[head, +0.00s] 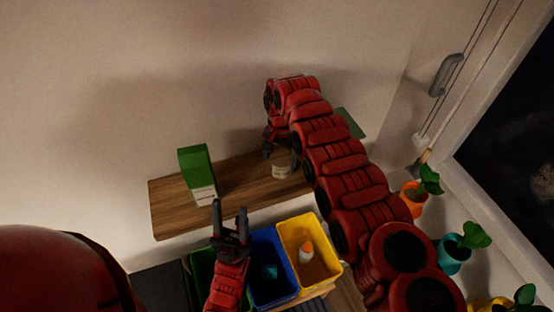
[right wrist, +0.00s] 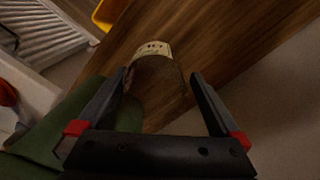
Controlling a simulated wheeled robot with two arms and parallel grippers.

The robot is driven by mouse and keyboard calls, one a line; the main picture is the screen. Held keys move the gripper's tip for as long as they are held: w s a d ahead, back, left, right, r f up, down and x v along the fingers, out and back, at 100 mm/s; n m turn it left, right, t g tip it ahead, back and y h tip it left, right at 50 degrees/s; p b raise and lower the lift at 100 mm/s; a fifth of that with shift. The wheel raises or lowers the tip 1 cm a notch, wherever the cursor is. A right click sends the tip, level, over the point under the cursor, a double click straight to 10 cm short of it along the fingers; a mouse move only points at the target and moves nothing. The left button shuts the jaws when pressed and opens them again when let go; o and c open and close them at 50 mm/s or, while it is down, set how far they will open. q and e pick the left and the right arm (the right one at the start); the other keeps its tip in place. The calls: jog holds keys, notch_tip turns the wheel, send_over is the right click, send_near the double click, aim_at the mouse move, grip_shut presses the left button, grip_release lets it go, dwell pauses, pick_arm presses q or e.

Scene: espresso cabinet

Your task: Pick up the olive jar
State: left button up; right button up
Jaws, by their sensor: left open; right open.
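The olive jar (head: 281,171), small with a pale label, stands on the wooden wall shelf (head: 175,213). In the right wrist view the jar (right wrist: 157,78) looks dark, with its pale label at the far side. My right gripper (head: 280,153) is above and around the jar in the head view. In the right wrist view its open fingers (right wrist: 160,75) lie on either side of the jar, with gaps visible. Whether either finger touches it I cannot tell. My left gripper (head: 230,208) is open and empty, below the shelf's front edge in the picture.
A green and white carton (head: 197,175) stands on the shelf left of the jar. A green item (head: 350,122) is partly hidden behind my right arm. Blue (head: 262,245) and yellow (head: 292,230) bins are below; potted plants (head: 430,180) line the right.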

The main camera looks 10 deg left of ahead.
jog(key=c, duration=1.3)
jog(key=shift+c, duration=0.4)
